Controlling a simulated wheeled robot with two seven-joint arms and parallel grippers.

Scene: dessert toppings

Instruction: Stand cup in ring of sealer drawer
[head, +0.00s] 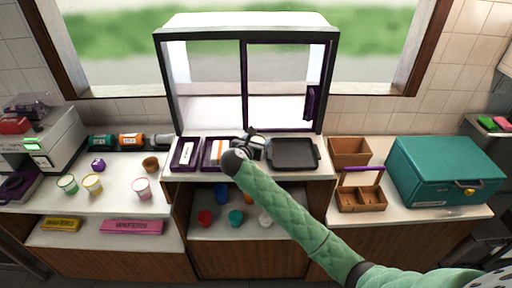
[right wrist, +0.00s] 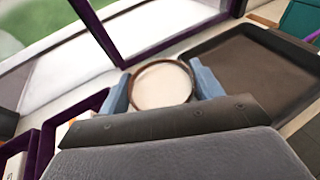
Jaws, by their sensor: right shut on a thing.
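My right gripper (head: 252,146) is over the counter in front of the glass cabinet, between the purple trays and the dark tray. In the right wrist view its two blue fingers are shut on a round cup (right wrist: 162,86) with a brown rim and a pale inside. In the head view the gripper mostly hides this cup. The sealer (head: 45,135) stands at the far left, with its purple drawer (head: 18,187) low at the front; the ring is too small to make out clearly. My left gripper is not in view.
Green (head: 67,184), yellow (head: 92,184) and pink (head: 141,188) cups and a small brown cup (head: 151,164) stand on the left counter. Purple trays (head: 186,154) and a dark tray (head: 293,153) lie on the middle counter. A teal box (head: 447,168) is at right.

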